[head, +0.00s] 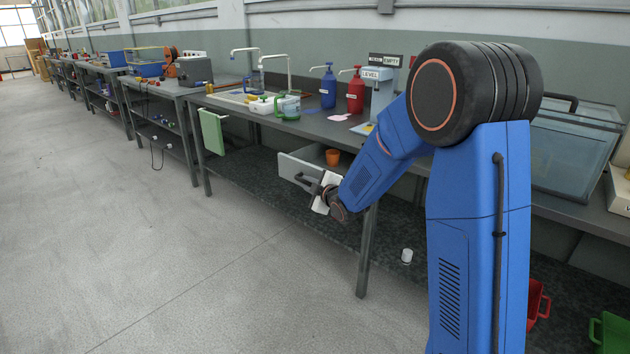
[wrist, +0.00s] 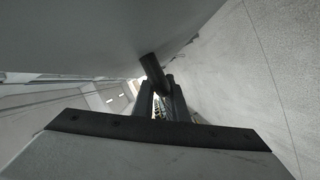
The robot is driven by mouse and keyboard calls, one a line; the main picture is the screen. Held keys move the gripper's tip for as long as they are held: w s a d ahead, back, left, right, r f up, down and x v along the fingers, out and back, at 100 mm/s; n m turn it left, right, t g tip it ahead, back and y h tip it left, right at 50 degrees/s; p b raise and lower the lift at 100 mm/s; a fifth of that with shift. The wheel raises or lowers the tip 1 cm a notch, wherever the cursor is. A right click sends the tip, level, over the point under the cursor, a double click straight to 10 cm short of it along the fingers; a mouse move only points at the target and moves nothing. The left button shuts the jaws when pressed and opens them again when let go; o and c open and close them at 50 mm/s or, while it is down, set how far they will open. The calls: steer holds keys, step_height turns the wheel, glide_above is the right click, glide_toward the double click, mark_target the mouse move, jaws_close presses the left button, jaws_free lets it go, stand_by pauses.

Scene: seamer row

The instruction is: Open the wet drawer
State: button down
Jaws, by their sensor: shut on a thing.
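The drawer (head: 296,168) under the bench stands partly open, with its pale front pulled out from below the worktop. An orange cup (head: 332,157) shows inside it. My gripper (head: 316,187) is at the drawer front and shut on the dark bar handle. In the wrist view the dark handle (wrist: 154,72) passes between the fingers of my gripper (wrist: 166,100), and the drawer's grey front (wrist: 100,35) fills the upper left. My arm hides the right part of the drawer in the head view.
On the worktop stand a blue pump bottle (head: 328,88), a red pump bottle (head: 356,91) and a sink tray (head: 240,98). A green cloth (head: 212,131) hangs at the bench edge. A bench leg (head: 367,250) stands below. A white cylinder (head: 407,256) is on the lower shelf. The floor in front is clear.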

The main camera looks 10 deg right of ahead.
steer(key=s+a, duration=0.4)
steer(key=a, duration=0.1)
steer(key=shift+a, duration=0.3)
steer(key=c, duration=2)
jaws_free()
steer(key=shift+c, duration=0.2)
steer(key=shift+s+d, duration=0.1)
steer(key=shift+s, duration=0.05)
